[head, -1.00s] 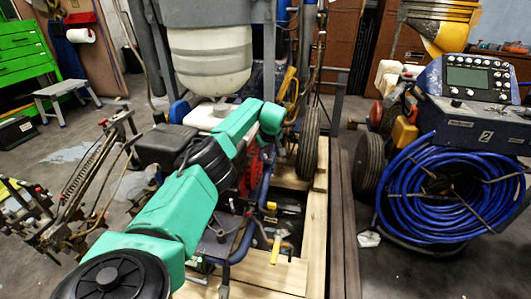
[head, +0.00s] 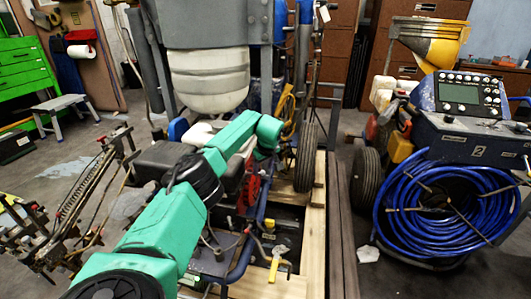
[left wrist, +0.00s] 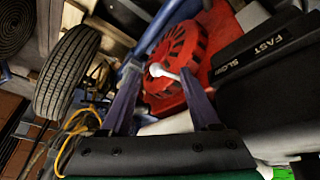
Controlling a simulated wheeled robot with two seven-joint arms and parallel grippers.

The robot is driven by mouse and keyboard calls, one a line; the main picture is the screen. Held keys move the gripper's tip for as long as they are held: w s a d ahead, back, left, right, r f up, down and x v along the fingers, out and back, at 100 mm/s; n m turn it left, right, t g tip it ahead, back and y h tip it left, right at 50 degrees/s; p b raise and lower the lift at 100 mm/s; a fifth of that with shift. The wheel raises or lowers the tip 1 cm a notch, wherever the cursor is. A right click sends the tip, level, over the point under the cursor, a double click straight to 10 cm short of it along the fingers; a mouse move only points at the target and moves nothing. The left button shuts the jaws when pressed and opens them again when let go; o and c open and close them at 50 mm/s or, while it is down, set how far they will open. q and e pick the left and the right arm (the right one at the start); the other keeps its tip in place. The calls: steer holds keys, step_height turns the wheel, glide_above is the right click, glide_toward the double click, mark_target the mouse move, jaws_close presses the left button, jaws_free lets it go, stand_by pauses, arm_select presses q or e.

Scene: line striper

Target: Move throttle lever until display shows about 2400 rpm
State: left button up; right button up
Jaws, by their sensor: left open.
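A pale lever with a round knob (left wrist: 156,70) shows in the left wrist view in front of a red slotted engine cover (left wrist: 180,50). My left gripper (left wrist: 160,73) is open, with its two dark fingers on either side of the knob; I cannot tell whether either touches it. A black plate marked FAST and SLOW (left wrist: 265,47) is to the right. In the head view my green left arm reaches over the engine and mostly hides the lever area. A console display (head: 460,93) is at the right; its reading is too small to make out. My right gripper is not in view.
A blue hose coil (head: 445,210) hangs below the console. A black tyre (head: 306,157) stands just beyond the arm's end and shows in the left wrist view. A yellow cable (left wrist: 80,125) hangs near the left finger. A pale tank (head: 210,80) is above the engine.

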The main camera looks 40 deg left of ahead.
arm_select(q)
steer(key=p+v, duration=0.2)
steer(key=v, duration=1)
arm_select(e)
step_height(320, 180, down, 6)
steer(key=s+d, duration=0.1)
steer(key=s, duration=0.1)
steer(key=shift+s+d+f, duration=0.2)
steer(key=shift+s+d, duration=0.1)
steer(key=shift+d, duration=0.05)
